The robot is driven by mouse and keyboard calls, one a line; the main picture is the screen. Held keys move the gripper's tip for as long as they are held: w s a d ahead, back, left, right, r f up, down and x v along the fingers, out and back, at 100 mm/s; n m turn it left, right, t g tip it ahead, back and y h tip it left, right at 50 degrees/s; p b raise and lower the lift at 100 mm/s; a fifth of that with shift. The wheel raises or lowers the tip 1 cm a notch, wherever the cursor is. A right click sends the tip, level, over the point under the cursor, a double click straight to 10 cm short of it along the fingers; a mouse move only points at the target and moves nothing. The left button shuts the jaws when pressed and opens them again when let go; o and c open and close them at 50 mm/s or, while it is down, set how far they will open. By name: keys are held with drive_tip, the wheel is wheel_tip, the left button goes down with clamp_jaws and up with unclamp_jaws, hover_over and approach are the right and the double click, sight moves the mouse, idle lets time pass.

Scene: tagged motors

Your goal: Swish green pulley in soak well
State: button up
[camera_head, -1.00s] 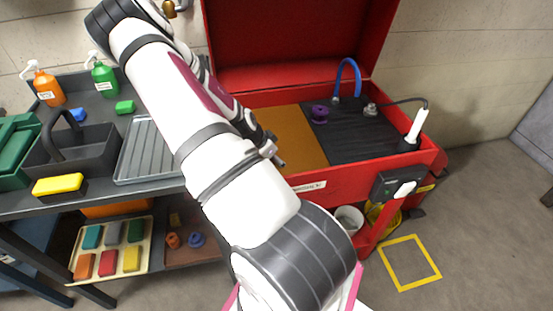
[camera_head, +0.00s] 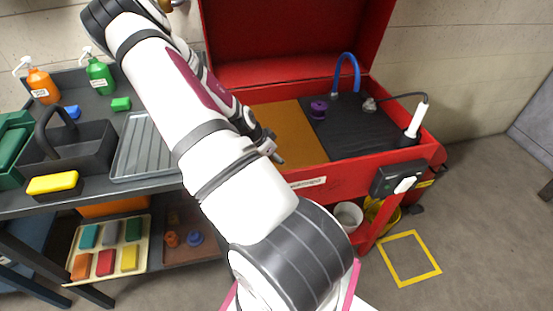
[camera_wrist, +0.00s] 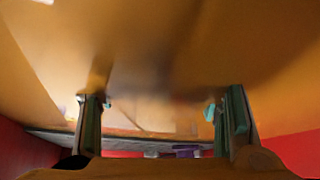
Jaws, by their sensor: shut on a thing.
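The soak well (camera_head: 301,143) is the orange-brown basin area on the left of the red washer's work surface, and its brown surface fills much of the wrist view (camera_wrist: 160,50). My gripper (camera_wrist: 160,108) is over or in this well, with its two dark fingers apart on either side of a blurred brown middle. Small teal-green bits of the green pulley (camera_wrist: 209,111) show at the inner sides of the fingers; most of it is hidden.
A purple pulley (camera_head: 318,109) stands on the black ribbed mat (camera_head: 365,130) right of the well. A blue hose (camera_head: 347,70) and a white-tipped wand (camera_head: 417,120) stand there too. A grey tray (camera_head: 147,150) and a dark caddy (camera_head: 80,150) sit on the left bench.

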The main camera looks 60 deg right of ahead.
drive_tip(key=shift+r, duration=0.8)
drive_tip(key=shift+f+b, duration=1)
drive_tip(key=shift+f, duration=0.8)
drive_tip(key=shift+r+p, duration=0.75)
drive_tip(key=shift+r, duration=1.05)
drive_tip(key=shift+f+b, duration=1.3)
drive_tip(key=shift+f, duration=0.5)
wheel_tip(320, 180, up, 21)
drive_tip(key=p, duration=1)
drive_tip(key=shift+r, duration=0.2)
